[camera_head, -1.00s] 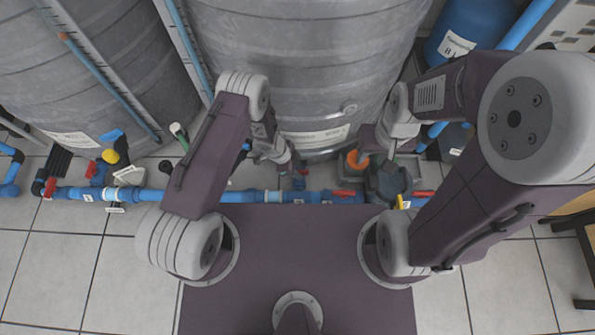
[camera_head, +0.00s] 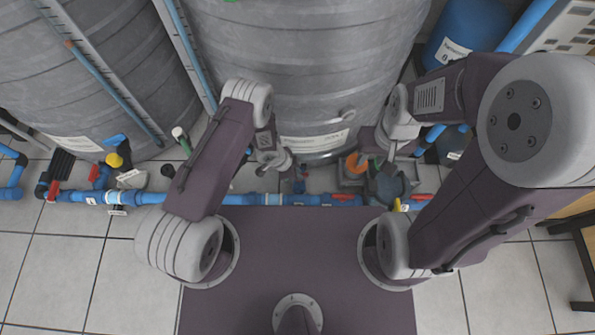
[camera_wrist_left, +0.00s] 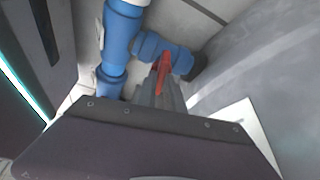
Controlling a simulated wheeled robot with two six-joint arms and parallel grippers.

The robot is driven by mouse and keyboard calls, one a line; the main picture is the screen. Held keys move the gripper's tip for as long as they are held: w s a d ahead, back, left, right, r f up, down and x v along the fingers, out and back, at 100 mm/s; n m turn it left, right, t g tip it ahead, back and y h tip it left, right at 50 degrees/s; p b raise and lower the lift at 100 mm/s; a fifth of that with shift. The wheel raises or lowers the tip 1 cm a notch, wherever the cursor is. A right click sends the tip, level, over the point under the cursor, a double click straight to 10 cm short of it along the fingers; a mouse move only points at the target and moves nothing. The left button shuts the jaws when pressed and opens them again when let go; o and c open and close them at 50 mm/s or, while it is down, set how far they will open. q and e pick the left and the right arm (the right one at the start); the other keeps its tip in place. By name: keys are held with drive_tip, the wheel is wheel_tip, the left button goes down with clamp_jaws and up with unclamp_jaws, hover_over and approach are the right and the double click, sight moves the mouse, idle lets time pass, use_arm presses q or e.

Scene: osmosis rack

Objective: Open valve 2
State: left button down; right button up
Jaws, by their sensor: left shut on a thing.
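A red valve handle (camera_wrist_left: 163,72) sits on a short blue pipe branch in the left wrist view. My left gripper (camera_wrist_left: 160,92) is shut on this handle, its grey fingers on either side of it. In the head view my left gripper (camera_head: 291,169) is low in front of the middle tank, above the blue pipe. The handle is mostly hidden there by the gripper. I cannot read a valve number on it. My right gripper (camera_head: 377,163) hangs near an orange round part (camera_head: 357,162), its fingers apart and empty.
A blue pipe (camera_head: 250,199) runs along the floor, with another red handle (camera_head: 345,198) just right of my left gripper. Large grey tanks (camera_head: 305,75) stand close behind. A yellow-capped part (camera_head: 114,160) and small labels are at the left.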

use_arm(q)
drive_tip(key=n+p, duration=0.1)
drive_tip(key=n+t+p, duration=0.1)
drive_tip(key=n, duration=0.1)
drive_tip(key=n+p, duration=0.1)
drive_tip(key=shift+s+r+n+t+y, duration=0.15)
drive_tip(key=shift+s+n+t+y, duration=0.15)
drive_tip(key=shift+y, duration=0.1)
drive_tip(key=n+t+y+p, duration=0.1)
drive_tip(key=n, duration=0.2)
drive_tip(key=shift+d+n+p, duration=0.15)
drive_tip(key=shift+n+p, duration=0.25)
drive_tip(key=n+y, duration=0.1)
drive_tip(key=n, duration=0.2)
drive_tip(key=shift+t, duration=0.3)
drive_tip(key=shift+d+n+y, duration=0.15)
drive_tip(key=shift+n+y, duration=0.65)
drive_tip(key=shift+n, duration=1.3)
drive_tip(key=c, duration=1.5)
unclamp_jaws()
drive_tip(key=shift+o, duration=0.2)
